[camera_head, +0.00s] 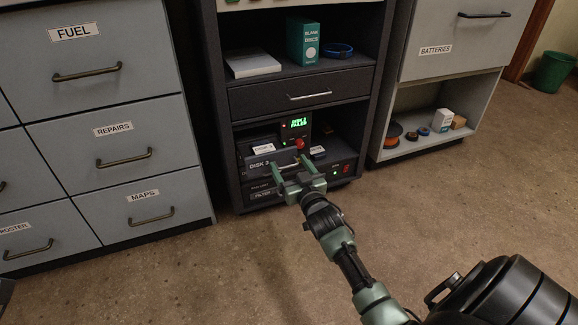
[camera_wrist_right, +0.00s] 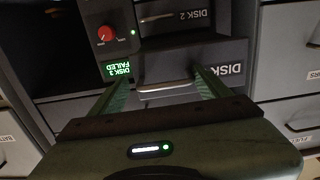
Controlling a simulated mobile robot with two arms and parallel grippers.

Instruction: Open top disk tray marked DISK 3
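The tray marked DISK 3 (camera_head: 259,164) is the top one of a dark disk unit in the middle cabinet. In the right wrist view, which is upside down, its front (camera_wrist_right: 235,58) carries a metal bar handle (camera_wrist_right: 165,87). My right gripper (camera_head: 290,166) is in front of the tray. Its fingers are wide apart, one near each end of the handle, in the right wrist view (camera_wrist_right: 160,84). I cannot tell if they touch it. How far out the tray stands is unclear. My left gripper is not in view.
A green display (camera_head: 299,123) reads DISK 3 FAILED, with a red knob (camera_head: 300,144) below it. The DISK 2 tray (camera_wrist_right: 190,16) is under DISK 3. A closed drawer (camera_head: 300,95) is above the bay. Grey drawers (camera_head: 125,155) stand at left. The floor in front is clear.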

